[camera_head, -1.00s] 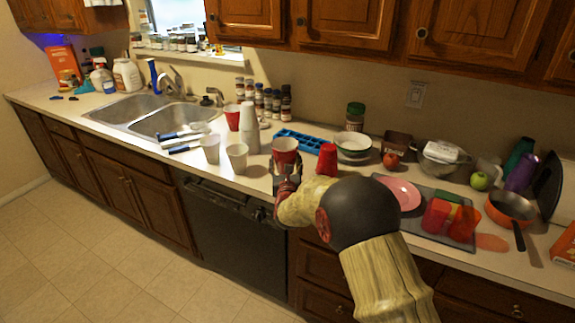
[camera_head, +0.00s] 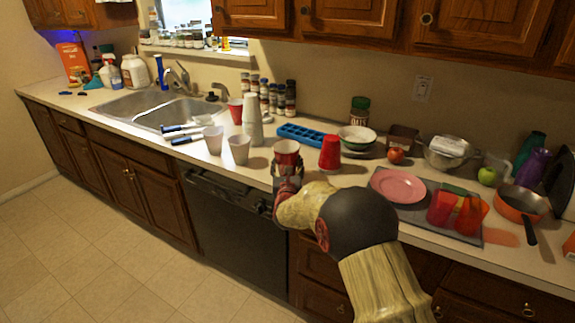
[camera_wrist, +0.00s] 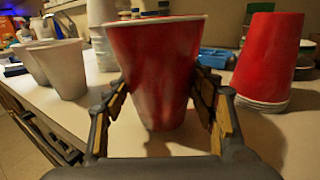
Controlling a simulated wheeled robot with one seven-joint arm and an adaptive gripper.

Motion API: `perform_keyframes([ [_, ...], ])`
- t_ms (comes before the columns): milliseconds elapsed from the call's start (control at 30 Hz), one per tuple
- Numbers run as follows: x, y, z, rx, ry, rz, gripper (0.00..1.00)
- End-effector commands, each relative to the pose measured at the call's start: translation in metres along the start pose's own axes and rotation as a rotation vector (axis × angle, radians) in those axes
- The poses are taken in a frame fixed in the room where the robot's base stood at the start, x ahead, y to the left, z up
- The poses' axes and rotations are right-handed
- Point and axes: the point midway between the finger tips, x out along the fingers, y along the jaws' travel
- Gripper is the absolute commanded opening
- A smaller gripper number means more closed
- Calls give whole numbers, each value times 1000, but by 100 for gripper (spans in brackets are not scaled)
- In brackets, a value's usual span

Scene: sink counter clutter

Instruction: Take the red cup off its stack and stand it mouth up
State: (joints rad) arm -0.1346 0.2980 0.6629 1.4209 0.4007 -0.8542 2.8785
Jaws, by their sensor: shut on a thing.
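My gripper (camera_head: 287,172) is shut on a red cup (camera_head: 286,153) near the counter's front edge. In the wrist view the fingers clasp both sides of this red cup (camera_wrist: 155,75). It is upright, with its white rim at the top. Its base is close to the counter, but I cannot tell whether it touches. To its right stands an upside-down red cup (camera_head: 330,152), apart from my gripper. In the wrist view this upside-down cup (camera_wrist: 267,55) has several pale rims stacked at its bottom.
White cups (camera_head: 239,149) and a tall white cup stack (camera_head: 252,122) stand to the left, with another red cup (camera_head: 235,112) behind. A blue tray (camera_head: 302,134) lies behind the held cup. A pink plate (camera_head: 397,185) is to the right. Bare counter (camera_head: 350,178) lies between.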

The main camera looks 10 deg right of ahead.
Motion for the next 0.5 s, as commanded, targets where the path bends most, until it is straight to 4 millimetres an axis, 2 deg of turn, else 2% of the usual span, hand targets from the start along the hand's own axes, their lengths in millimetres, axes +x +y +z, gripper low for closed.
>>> perform_keyframes([
  [500, 0, 0, -4, 0, 1, 0, 47],
])
